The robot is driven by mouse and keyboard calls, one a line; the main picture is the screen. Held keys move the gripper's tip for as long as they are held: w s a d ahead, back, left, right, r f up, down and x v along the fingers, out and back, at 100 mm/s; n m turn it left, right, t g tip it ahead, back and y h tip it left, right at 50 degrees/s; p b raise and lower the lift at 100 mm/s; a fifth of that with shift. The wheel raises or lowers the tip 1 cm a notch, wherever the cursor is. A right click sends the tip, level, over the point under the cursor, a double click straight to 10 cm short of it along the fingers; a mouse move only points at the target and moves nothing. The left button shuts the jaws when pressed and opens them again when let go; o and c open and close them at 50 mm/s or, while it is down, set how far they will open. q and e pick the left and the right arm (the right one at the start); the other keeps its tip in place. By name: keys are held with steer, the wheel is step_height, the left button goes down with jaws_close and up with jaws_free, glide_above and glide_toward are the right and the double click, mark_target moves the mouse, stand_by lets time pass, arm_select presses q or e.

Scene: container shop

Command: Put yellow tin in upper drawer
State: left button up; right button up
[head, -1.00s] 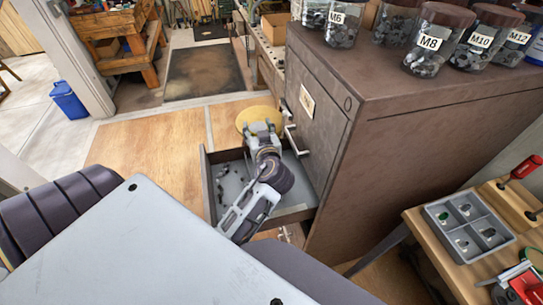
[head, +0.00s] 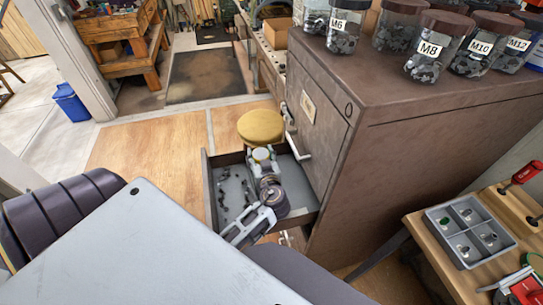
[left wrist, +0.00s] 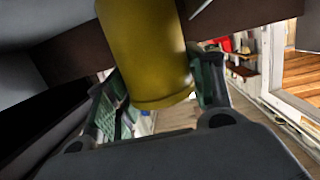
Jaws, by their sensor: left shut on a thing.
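The yellow tin (left wrist: 148,50) is between the fingers of my left gripper (left wrist: 158,92) in the left wrist view. In the head view its small yellow top (head: 262,155) shows at the gripper (head: 263,163). The gripper is shut on the tin, over the far part of the open grey drawer (head: 232,172). I cannot tell if the tin touches the drawer floor. The drawer sticks out to the left from the brown cabinet (head: 400,130), below a closed front with a label and handle (head: 298,147). My right gripper is not in view.
Several small dark bits lie in the drawer's left part. A round yellow-brown stool seat (head: 261,126) is just behind the drawer. Jars (head: 427,60) stand on the cabinet. A grey divided tray (head: 470,232) is on a bench at right.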

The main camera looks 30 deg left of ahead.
arm_select(q)
steer(key=shift+w+d, duration=0.2)
steer(key=w+d, duration=0.1)
steer(key=w+d+p, duration=0.1)
steer(key=shift+w+r, duration=0.15)
steer(key=shift+w, duration=0.15)
steer(key=shift+d+f, duration=0.1)
steer(key=shift+f, duration=0.15)
steer(key=shift+f+p, duration=0.35)
steer(key=shift+f, duration=0.05)
steer(key=shift+f, duration=0.2)
